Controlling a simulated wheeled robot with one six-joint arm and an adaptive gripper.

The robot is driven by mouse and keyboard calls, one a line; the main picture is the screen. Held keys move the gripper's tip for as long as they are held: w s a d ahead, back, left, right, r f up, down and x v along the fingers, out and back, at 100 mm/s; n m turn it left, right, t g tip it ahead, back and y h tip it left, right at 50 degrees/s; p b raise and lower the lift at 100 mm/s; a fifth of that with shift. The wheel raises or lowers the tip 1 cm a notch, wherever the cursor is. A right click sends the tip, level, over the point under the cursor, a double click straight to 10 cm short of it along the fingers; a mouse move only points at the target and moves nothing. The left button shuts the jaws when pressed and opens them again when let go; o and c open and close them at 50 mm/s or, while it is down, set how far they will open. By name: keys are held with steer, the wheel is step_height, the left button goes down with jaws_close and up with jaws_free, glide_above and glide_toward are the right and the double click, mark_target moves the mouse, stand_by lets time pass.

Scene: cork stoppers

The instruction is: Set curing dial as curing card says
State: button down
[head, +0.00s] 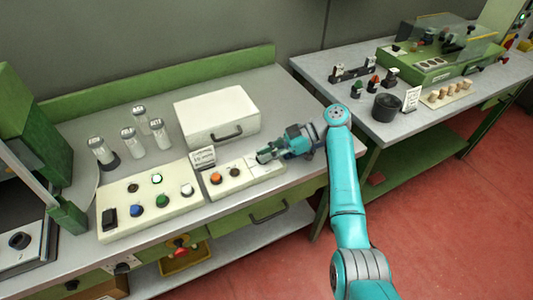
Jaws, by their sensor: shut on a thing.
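A low cream control box (242,184) stands near the front edge of the left bench, with an orange knob (215,178) and a small dark control (235,172) on its top. My gripper (263,157) is over the box's right end, its fingers shut. The thing between them, which appears to be the curing dial, is hidden by the fingers, so its setting does not show. A small white printed card (203,157) stands behind the box's left end. Its writing is too small to read, and I cannot tell for sure that it is the curing card.
A larger cream panel (130,217) with coloured knobs lies left. Several clear jars (129,140) and a white case with a handle (215,116) stand behind. The right bench holds another card (411,99), a black cup (386,107) and a tray of corks (446,95).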

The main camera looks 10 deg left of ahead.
steer(key=shift+f, duration=0.1)
steer(key=c, duration=1.2)
jaws_free()
steer(key=shift+o, duration=0.2)
steer(key=shift+v, duration=3.7)
